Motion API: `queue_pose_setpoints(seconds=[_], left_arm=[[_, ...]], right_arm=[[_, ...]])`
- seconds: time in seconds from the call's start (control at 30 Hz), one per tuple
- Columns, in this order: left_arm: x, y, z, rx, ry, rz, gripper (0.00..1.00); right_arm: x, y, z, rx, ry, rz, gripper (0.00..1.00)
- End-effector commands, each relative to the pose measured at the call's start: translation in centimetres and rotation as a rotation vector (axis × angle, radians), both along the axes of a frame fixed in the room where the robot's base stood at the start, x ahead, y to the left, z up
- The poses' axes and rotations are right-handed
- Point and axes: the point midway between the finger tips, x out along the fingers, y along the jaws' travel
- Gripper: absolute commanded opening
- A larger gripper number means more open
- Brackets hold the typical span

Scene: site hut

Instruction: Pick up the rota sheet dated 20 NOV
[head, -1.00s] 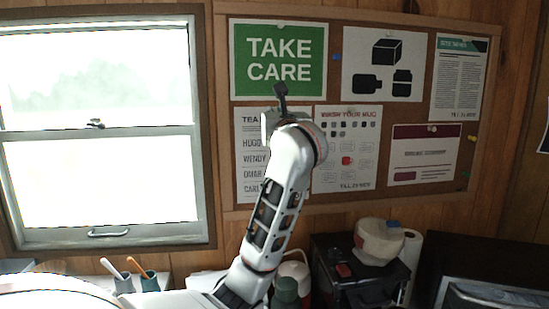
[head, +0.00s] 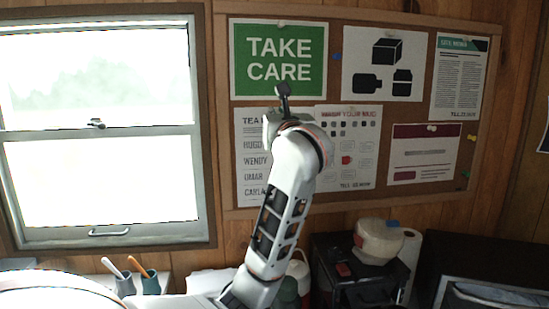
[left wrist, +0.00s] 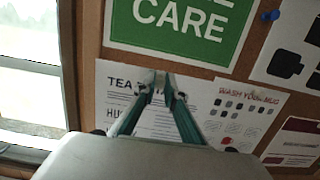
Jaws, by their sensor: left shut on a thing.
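The rota sheet (head: 252,168) is white, headed "TEA", with names below it such as Hugo, Wendy and Omar. It shows at the lower left of the cork board, its right part behind my arm, so its date cannot be read. My left gripper (head: 270,120) is at the sheet's top edge. In the left wrist view, the sheet (left wrist: 117,98) lies beyond the gripper (left wrist: 156,80), whose green-edged fingers meet over its heading. The gripper is shut on the sheet's top part, though the grip itself is small in view. My right gripper is not in view.
A "wash your mug" poster (head: 355,150) adjoins the sheet on the right. A green "TAKE CARE" sign (head: 279,85) is just above. A window (head: 100,180) is at left. Pen pots (head: 150,283), a dark machine (head: 335,265) and a pale tub (head: 379,240) stand below.

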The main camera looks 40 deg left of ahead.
Motion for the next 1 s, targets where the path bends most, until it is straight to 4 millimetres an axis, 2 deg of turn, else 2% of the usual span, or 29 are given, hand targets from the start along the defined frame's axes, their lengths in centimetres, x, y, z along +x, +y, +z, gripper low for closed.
queue_pose_setpoints(seconds=[0.17, 1.0], left_arm=[[-0.1, -0.1, 0.1, 0.0, 0.0, 0.0, 0.0], [-2.4, -3.1, 2.4, -0.001, -0.003, -0.001, 0.0]], right_arm=[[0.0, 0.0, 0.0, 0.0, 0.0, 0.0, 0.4], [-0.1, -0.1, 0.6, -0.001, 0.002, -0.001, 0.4]])
